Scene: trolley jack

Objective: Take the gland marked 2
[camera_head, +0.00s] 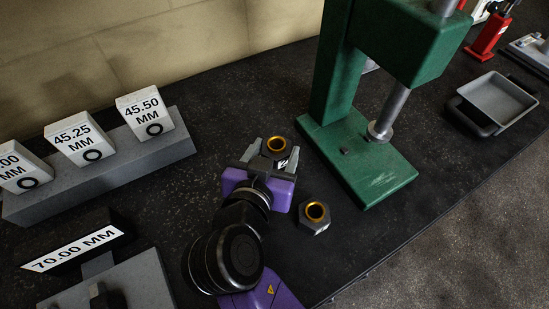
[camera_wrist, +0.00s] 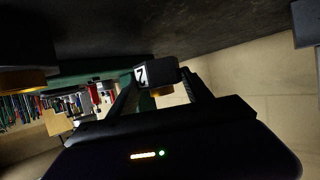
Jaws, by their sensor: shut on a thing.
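My gripper (camera_head: 271,160) is shut on a dark hex gland with a brass bore, the gland marked 2 (camera_head: 276,146). In the wrist view the gland (camera_wrist: 160,74) sits between the two fingers (camera_wrist: 158,98) and shows a white label with a 2. A second dark hex gland (camera_head: 315,216) with a brass ring stands on the bench to the right of my gripper; its marking cannot be read.
A green press (camera_head: 360,155) stands just right of my gripper. A grey block (camera_head: 100,170) with size-marked white tags is at left, above a 70.00 MM sign (camera_head: 75,250). A grey tray (camera_head: 497,100) lies at right. The bench between block and gripper is clear.

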